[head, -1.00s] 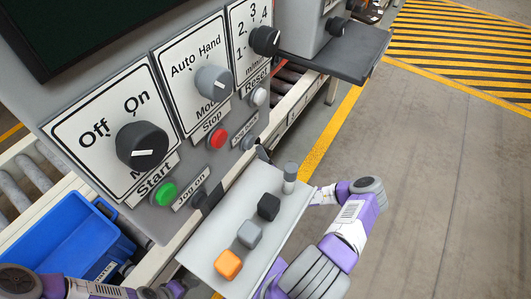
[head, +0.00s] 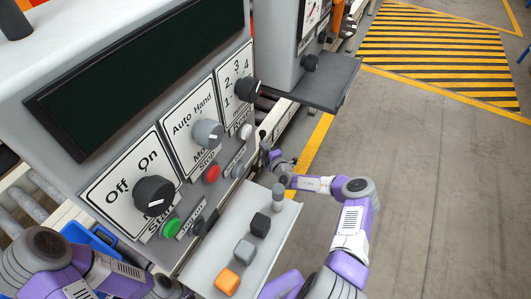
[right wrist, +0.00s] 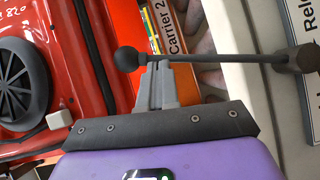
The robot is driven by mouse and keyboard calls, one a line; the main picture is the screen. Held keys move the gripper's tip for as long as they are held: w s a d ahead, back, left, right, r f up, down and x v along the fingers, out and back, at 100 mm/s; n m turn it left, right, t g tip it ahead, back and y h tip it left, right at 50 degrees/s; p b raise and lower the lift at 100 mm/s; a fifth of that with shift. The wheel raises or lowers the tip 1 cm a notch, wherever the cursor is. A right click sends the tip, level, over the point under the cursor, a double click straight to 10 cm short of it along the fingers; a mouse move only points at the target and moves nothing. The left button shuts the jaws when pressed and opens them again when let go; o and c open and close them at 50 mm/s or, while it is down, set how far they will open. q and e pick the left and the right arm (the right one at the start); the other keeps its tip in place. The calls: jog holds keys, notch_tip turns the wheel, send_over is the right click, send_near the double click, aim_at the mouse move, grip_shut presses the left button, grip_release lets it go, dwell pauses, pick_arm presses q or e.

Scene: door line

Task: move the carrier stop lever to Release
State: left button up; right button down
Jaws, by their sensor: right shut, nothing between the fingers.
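The carrier stop lever (right wrist: 220,59) shows in the right wrist view as a dark rod with a ball knob at its left end and a round hub at the right. A white plate (right wrist: 302,25) beside the hub reads "Rele…", cut off by the frame edge. My right gripper (right wrist: 158,75) is shut and empty, its tips at the rod just right of the knob; whether they touch is unclear. In the head view my right gripper (head: 268,156) is beside the control panel's right end, beyond the small shelf. The lever cannot be made out there. My left arm shows at lower left; its gripper does not.
The panel carries the Off/On knob (head: 153,192), a red Stop button (head: 211,174) and a green Start button (head: 170,228). A grey shelf (head: 207,258) with several small blocks juts out below. Floor at right is clear.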

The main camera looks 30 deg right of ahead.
jog(key=shift+w+d+b, duration=0.8)
jog(key=shift+w+d, duration=0.15)
jog(key=shift+d, duration=0.1)
jog(key=shift+d+r, duration=0.15)
jog(key=shift+d, duration=0.05)
jog(key=s+p, duration=0.2)
jog(key=s, duration=0.6)
jog(key=shift+p, duration=0.4)
jog(key=shift+a+f, duration=0.1)
jog(key=shift+f, duration=0.15)
